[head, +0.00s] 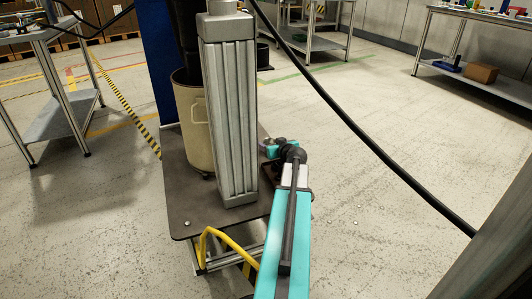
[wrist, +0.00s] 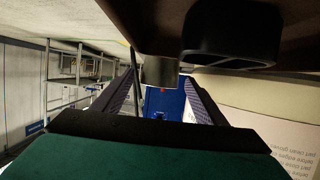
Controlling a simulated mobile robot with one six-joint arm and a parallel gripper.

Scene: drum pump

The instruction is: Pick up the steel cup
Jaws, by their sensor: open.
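In the wrist view a grey metal cylinder (wrist: 159,71), which looks like the steel cup, sits between and beyond my fingertips, against a brown surface (wrist: 150,18) along the top edge. The picture seems turned over, so the cylinder appears to hang from it. My gripper (wrist: 160,84) is open, one purplish finger on each side, with nothing held. I cannot tell exactly how far the cylinder is from the fingers. In the head view my teal arm reaches forward past a grey column; the cup cannot be made out there.
A black loop-shaped part (wrist: 232,35) is close by at the upper right of the wrist view. A blue panel (wrist: 164,103) shows behind. In the head view a cream drum (head: 195,120) stands on a brown plate (head: 182,207). A black cable (head: 362,135) crosses open floor; workbenches stand around.

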